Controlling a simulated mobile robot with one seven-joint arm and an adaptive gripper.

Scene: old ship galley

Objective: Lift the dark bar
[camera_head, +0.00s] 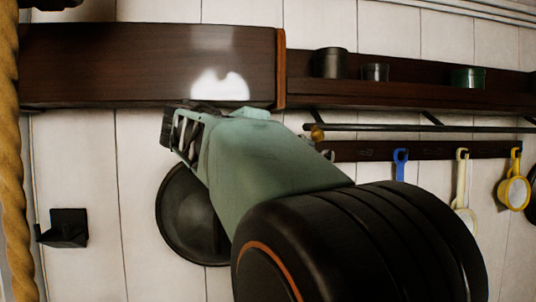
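My gripper (172,130) is at the end of my green arm, just under the lower edge of a dark wooden cabinet (120,65). Its dark fingers are seen side-on and partly hidden by my own wrist, so whether they are open or shut, or hold anything, does not show. A thin dark bar (460,128) runs level under the shelf, to the right of my gripper and apart from it. Its left end is near my wrist. I cannot tell for sure that it is the bar meant.
A dark shelf (400,95) holds a dark pot (330,63), a small tin (375,72) and a green tin (468,78). Below, utensils hang from a hook rail (430,150). A dark pan (190,225) hangs behind my arm. A rope (12,150) and black bracket (66,228) are left.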

